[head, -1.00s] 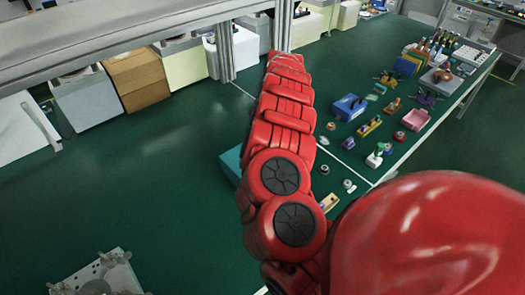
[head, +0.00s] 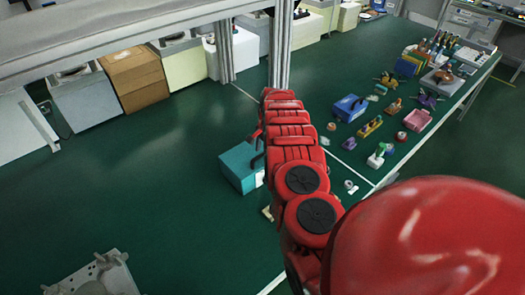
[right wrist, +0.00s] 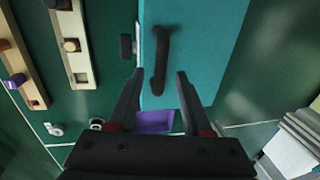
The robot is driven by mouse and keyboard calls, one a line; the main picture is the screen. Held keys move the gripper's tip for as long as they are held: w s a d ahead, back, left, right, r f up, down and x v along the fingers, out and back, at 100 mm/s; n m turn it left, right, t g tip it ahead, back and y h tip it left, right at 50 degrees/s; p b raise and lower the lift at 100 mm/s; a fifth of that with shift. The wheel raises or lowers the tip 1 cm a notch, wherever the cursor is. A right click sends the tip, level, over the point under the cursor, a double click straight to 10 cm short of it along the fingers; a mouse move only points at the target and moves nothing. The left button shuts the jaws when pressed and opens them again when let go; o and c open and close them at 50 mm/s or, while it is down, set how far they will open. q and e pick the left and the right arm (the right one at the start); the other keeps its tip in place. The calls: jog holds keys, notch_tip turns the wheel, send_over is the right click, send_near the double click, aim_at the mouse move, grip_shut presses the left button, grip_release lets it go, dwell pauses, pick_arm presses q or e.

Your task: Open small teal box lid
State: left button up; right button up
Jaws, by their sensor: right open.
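The small teal box (head: 238,168) stands on the green floor-like surface, left of my red right arm, which hides its right part. In the right wrist view the teal box (right wrist: 205,45) fills the middle and right, with a dark curved handle (right wrist: 161,60) on its face. A dark latch-like knob (right wrist: 126,46) sits at its left edge. My right gripper (right wrist: 160,78) is open, its fingertips on either side of the handle's lower end; contact cannot be told. In the head view its fingers are mostly hidden by the arm. My left gripper is not in view.
A blue box (head: 350,107), a pink tray (head: 417,119) and several small parts lie to the right. A metal post (head: 281,50) rises behind the arm. A purple piece (right wrist: 153,121) shows between my fingers. Green surface left of the teal box is clear.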

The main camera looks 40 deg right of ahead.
jog(key=shift+f, duration=0.2)
jog(key=shift+c, duration=0.3)
grip_shut()
dwell(1.1)
